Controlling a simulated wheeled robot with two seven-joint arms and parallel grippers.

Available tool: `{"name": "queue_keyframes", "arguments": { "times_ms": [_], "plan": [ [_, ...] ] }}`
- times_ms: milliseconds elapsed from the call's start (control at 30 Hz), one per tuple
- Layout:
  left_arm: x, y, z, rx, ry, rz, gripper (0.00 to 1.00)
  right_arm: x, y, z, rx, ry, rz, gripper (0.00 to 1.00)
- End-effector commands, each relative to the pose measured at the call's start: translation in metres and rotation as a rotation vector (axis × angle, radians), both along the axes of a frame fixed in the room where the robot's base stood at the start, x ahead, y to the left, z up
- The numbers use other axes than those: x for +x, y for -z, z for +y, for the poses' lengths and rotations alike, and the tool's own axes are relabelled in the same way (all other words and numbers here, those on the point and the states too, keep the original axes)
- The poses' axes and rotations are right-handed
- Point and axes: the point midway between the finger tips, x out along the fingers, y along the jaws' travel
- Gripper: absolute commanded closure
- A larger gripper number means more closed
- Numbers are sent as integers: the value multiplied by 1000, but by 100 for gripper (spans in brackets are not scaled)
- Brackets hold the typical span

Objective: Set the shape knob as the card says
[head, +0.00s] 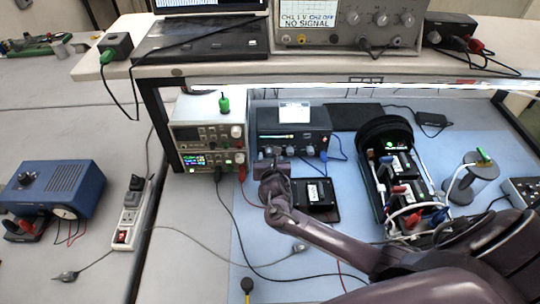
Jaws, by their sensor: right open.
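A dark signal box (262,122) stands on the blue mat (255,274), with a small lit display and a row of knobs (310,151) low on its front. The labels are too small to read, so I cannot tell which knob sets the shape. A white card (294,112) stands at the top of the box; its writing is too small to read. My right gripper (272,166) is open just in front of the box's lower left front, close to the knobs. I cannot tell whether it touches one. My left gripper is not in view.
A power supply stack (203,135) stands left of the box. A small black device (316,196) lies in front of it. An open black case (384,135) with leads is at right. A shelf (330,72) with an oscilloscope (345,18) runs above. Cables cross the mat.

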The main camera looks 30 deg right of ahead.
Motion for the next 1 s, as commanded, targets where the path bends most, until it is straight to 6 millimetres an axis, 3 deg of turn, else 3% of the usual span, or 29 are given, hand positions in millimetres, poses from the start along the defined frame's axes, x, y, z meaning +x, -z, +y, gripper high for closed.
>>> {"name": "queue_keyframes", "arguments": {
  "times_ms": [200, 467, 800, 1000],
  "plan": [
    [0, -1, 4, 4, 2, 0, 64, 12, 5, -5, 2, 0, 0, 56],
    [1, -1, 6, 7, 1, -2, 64, 13, 6, -5, 2, 0, 0, 56],
    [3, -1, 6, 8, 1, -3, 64, 12, 6, -5, 2, -1, 0, 100],
    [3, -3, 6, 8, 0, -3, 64, 13, 5, -5, -11, -1, 6, 100]
  ]
}}
